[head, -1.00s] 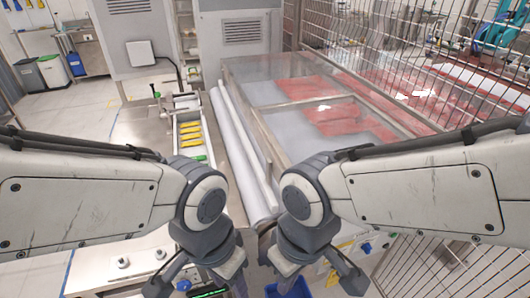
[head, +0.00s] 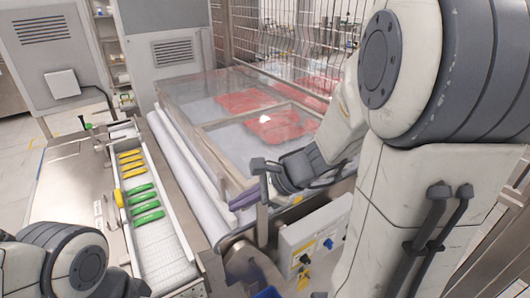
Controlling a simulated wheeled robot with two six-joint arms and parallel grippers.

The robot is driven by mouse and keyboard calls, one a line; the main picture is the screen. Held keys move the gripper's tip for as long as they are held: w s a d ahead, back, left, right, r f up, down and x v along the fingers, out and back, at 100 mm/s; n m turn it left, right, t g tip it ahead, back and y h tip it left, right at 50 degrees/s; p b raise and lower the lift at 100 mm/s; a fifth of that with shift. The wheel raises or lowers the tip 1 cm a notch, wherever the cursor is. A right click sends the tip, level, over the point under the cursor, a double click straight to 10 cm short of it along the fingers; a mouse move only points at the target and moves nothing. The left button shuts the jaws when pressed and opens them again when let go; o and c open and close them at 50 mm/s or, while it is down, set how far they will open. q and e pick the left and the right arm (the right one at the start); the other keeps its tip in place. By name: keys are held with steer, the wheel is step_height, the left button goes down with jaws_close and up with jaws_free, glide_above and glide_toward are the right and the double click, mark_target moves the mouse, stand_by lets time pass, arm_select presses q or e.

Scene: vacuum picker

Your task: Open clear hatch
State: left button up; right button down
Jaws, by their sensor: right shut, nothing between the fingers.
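The clear hatch (head: 212,106) is a transparent panel in a metal frame over the machine bed, in the middle of the head view. It lies flat and looks closed. Red pieces on a pale surface show through it. My right gripper (head: 262,174) is at the hatch's near right corner, close to a small dark purple bar (head: 243,199) there. It is shut with nothing in it; I cannot tell whether it touches the frame or the bar. Of my left arm only a wrist joint shows at the lower left; its fingers are out of view.
A conveyor (head: 160,240) with yellow and green packs (head: 146,208) runs left of the hatch, beside a long white roll (head: 185,165). A control box (head: 312,240) with a blue knob sits below the right gripper. A wire fence (head: 290,40) stands behind.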

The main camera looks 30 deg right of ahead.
steer(key=w+d+r+m+t+h, duration=0.15)
steer(key=d+m+t+h, duration=0.45)
steer(key=d+m, duration=1.2)
steer(key=w+d+f+n, duration=0.3)
steer(key=w+f+n, duration=0.1)
steer(key=w, duration=0.4)
steer(key=shift+w+f, duration=0.3)
steer(key=shift+w, duration=0.05)
